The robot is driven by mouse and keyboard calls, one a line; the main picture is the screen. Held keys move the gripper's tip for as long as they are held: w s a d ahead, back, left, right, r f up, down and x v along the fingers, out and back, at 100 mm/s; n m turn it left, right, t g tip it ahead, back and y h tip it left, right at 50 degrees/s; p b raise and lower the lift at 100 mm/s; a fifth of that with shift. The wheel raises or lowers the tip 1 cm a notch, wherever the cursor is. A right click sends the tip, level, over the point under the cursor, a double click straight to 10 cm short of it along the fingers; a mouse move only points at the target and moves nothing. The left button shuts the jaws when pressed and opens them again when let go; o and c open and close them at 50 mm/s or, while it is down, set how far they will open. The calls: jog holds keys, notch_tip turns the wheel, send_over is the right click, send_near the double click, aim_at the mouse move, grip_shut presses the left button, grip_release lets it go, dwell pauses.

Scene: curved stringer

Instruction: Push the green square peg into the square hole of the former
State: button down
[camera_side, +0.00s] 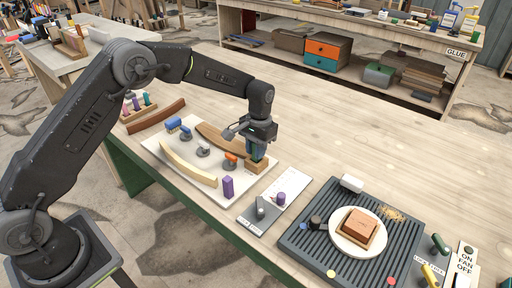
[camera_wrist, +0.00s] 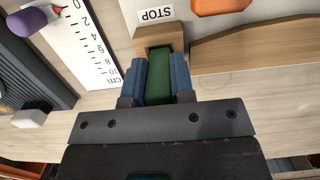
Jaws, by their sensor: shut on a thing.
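My gripper (camera_wrist: 160,62) has its two blue fingers closed on the sides of the green square peg (camera_wrist: 158,82). In the side view my gripper (camera_side: 257,150) points down over a small wooden block (camera_side: 256,164) at the near end of a curved wooden strip. In the wrist view the block (camera_wrist: 146,38) shows a dark recess facing the peg. The peg's end is at this recess, in line with it. I cannot tell how far in it sits. The fingers hide part of the peg.
A white board carries a pale curved strip (camera_side: 188,165), a blue clamp (camera_side: 173,125), an orange-topped clamp (camera_side: 231,159) and a purple block (camera_side: 228,187). A STOP label (camera_wrist: 155,14) lies beyond the block. A ruler plate (camera_wrist: 82,38) lies beside it. A ridged dark mat (camera_side: 305,250) holds a plate.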

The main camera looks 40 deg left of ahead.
jog(key=shift+f, duration=0.85)
jog(key=c, duration=1.1)
grip_release()
jog(key=shift+o, duration=1)
jog(key=shift+f, duration=0.1)
jog(key=shift+a, duration=0.1)
notch_tip(320, 180, up, 14)
jog(key=w, duration=0.1)
jog(key=shift+w, duration=0.3)
